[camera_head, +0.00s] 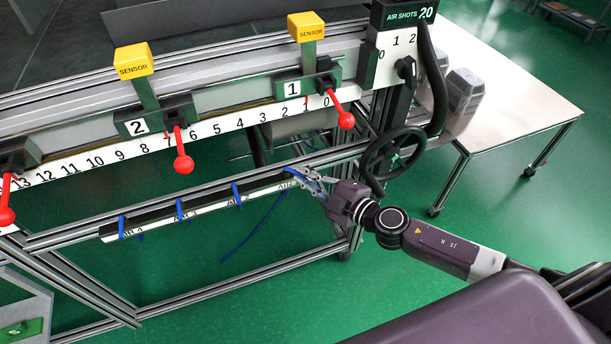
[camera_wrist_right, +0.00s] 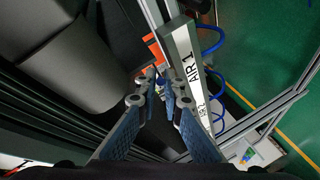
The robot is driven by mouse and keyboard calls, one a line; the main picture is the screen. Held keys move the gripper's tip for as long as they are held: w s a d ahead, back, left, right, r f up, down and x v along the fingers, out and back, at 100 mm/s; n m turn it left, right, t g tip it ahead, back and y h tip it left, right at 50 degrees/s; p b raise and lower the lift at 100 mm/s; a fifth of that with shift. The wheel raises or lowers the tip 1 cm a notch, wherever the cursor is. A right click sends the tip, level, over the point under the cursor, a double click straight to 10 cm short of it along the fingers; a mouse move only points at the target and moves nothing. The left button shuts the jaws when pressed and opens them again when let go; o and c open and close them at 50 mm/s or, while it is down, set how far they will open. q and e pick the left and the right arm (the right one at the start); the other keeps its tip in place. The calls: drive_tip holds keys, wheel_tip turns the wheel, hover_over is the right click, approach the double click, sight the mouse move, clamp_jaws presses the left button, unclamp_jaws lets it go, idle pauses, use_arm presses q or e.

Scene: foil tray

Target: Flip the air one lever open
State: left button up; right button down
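A strip with white labels (camera_head: 190,214) runs along the lower rail, with blue levers at AIR 2 (camera_head: 236,193), AIR 3 (camera_head: 180,210) and AIR 4 (camera_head: 122,228). My right gripper (camera_head: 312,178) is at the strip's right end, by the AIR 1 label, and largely covers that spot. In the right wrist view the AIR 1 label (camera_wrist_right: 188,68) is just right of the fingers. The gripper (camera_wrist_right: 162,76) has a narrow gap between its fingertips. A small blue part (camera_wrist_right: 161,83), perhaps the air one lever, shows in that gap; contact is unclear. My left gripper is out of view.
Above the strip are a numbered ruler (camera_head: 220,127), red-knobbed handles (camera_head: 183,164) and yellow sensors (camera_head: 306,27). A black handwheel (camera_head: 394,154) stands close right of the gripper. Blue hoses (camera_wrist_right: 212,43) hang beside the strip. A white table (camera_head: 520,95) is at the right.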

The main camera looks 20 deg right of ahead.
idle(0.3)
drive_tip(key=shift+s+a+m+t+h+b, duration=0.1)
drive_tip(key=shift+s+a+m+h+b, duration=0.15)
drive_tip(key=shift+a+m+h+b, duration=0.95)
drive_tip(key=shift+s+a+m+t+h+b, duration=0.1)
drive_tip(key=shift+s+a+m+h, duration=0.15)
drive_tip(key=shift+m+h, duration=1.85)
drive_tip(key=shift+s+a+m+t+h+b, duration=0.2)
drive_tip(key=shift+a+m+h+b, duration=0.6)
drive_tip(key=shift+h, duration=1.6)
drive_tip(key=shift+d, duration=0.15)
drive_tip(key=c, duration=2.1)
unclamp_jaws()
